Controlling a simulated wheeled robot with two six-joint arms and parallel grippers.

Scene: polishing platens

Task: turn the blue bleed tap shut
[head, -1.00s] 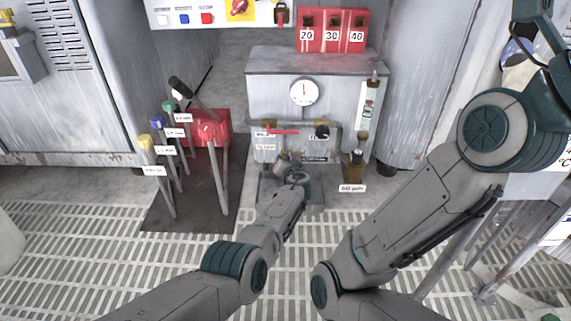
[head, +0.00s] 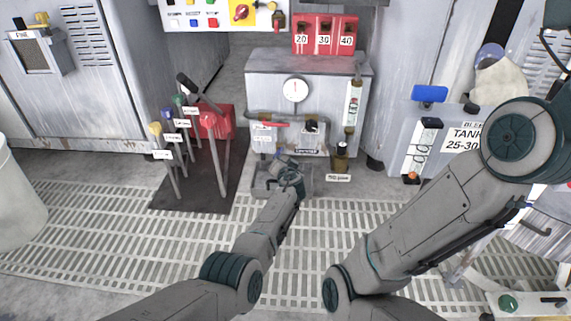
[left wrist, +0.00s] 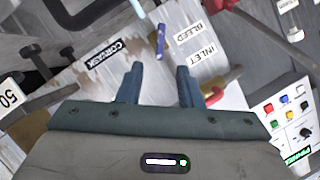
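The blue tap lever (left wrist: 160,41) stands beside the BLEED label (left wrist: 190,33) in the left wrist view, just beyond and between my left fingertips. My left gripper (left wrist: 158,78) is open, with nothing between its fingers and a gap to the lever. In the head view my left gripper (head: 291,180) is low in front of the grey cabinet (head: 265,85), below its pipework. The tap is small and hard to make out there. My right arm reaches to the upper right, and its gripper is out of frame.
A red lever (head: 268,124) lies on the pipe near the tap; the INLET label (left wrist: 203,52) is close by. A brass-coloured bottle (head: 341,157) stands to the right. Several coloured-knob levers stand left, by a red box (head: 217,121). Grated floor (head: 110,215) is open in front.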

